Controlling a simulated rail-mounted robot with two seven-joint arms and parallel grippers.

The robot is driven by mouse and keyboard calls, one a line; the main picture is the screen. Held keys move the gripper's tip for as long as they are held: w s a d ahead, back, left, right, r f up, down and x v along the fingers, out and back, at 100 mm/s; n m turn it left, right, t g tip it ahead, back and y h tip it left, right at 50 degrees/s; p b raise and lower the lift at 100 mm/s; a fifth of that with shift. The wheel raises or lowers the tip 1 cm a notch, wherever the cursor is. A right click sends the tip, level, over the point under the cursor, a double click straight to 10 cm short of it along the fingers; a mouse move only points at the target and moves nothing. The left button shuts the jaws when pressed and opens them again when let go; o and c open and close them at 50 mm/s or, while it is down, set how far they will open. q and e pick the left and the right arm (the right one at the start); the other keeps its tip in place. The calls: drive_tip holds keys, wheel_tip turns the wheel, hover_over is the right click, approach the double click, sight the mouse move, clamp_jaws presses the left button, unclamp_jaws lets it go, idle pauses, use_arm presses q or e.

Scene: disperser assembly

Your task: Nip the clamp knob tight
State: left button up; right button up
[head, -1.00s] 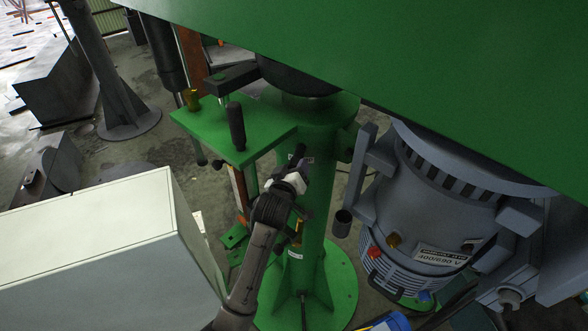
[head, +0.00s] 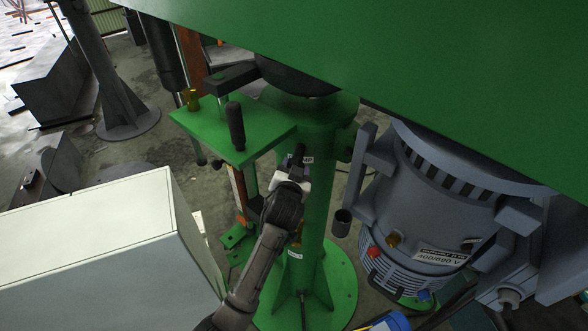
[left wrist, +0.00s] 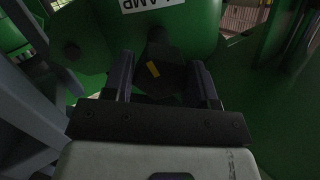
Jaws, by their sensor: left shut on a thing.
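The clamp knob (left wrist: 160,82) is a dark knob with a yellow mark, on the green column. It sits between the two fingers of my left gripper (left wrist: 165,82) in the left wrist view. In the head view my left gripper (head: 297,168) is at the front of the green column (head: 318,190), below the collar, and is shut on the knob. The gripper largely hides the knob there. A white label with dark letters (left wrist: 150,3), partly cut off, is just beyond the knob. My right gripper is not in view.
A green bracket plate (head: 235,130) with a dark upright handle (head: 236,126) stands left of the column. A grey-blue motor (head: 430,210) is to the right. A pale cabinet (head: 100,250) fills the lower left. A large green housing (head: 400,60) overhangs above.

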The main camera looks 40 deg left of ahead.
use_arm(q)
drive_tip(key=shift+f+m, duration=0.1)
drive_tip(key=shift+m, duration=0.6)
drive_tip(key=o, duration=0.9)
drive_tip(key=shift+c, duration=0.2)
drive_tip(key=b+v, duration=0.4)
drive_tip(key=v, duration=0.9)
drive_tip(key=shift+s+d, duration=0.25)
drive_tip(key=shift+d, duration=0.1)
